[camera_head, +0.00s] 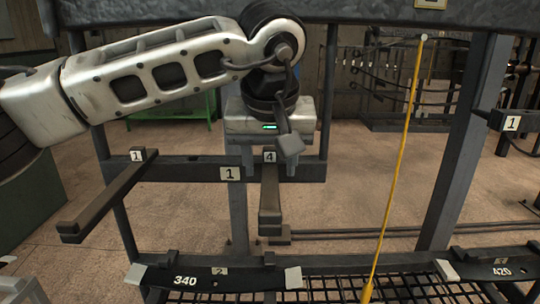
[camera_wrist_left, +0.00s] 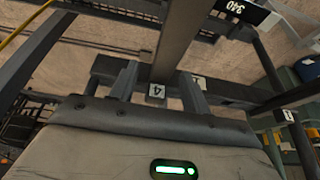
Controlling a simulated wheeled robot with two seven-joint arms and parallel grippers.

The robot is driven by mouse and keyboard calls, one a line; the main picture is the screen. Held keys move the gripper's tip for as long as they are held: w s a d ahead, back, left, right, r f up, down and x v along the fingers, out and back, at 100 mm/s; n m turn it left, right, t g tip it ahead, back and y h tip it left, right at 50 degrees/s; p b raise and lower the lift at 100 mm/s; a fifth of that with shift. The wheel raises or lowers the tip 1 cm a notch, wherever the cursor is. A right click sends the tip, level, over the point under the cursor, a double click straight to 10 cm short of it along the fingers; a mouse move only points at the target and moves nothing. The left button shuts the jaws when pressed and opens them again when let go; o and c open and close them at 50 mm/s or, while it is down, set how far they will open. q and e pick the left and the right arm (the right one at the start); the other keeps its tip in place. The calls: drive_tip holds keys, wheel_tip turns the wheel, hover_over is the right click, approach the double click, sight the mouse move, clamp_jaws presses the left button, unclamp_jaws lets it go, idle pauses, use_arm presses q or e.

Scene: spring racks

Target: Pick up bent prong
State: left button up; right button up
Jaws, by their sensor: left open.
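A dark prong with a number 4 tag (camera_head: 269,200) sticks out from the rack's crossbar (camera_head: 190,170) toward me. Another dark prong with a number 1 tag (camera_head: 103,198) sticks out at the left and slants down-left in the picture. I cannot tell for sure which one is bent. My left gripper (camera_head: 268,172) is open above the number 4 prong at its tagged end. In the left wrist view the two fingers (camera_wrist_left: 160,88) stand either side of this prong (camera_wrist_left: 178,40), with gaps; contact is not clear. My right gripper is not in view.
A yellow cord (camera_head: 397,165) runs down right of the gripper. A grey post (camera_head: 465,145) stands beyond it. A lower rail with 340 (camera_head: 225,279) and 420 (camera_head: 495,270) plates and dark mesh crosses the front. A thick beam spans the top.

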use_arm(q)
drive_tip(key=shift+x, duration=1.15)
clamp_jaws()
drive_tip(key=shift+r, duration=0.1)
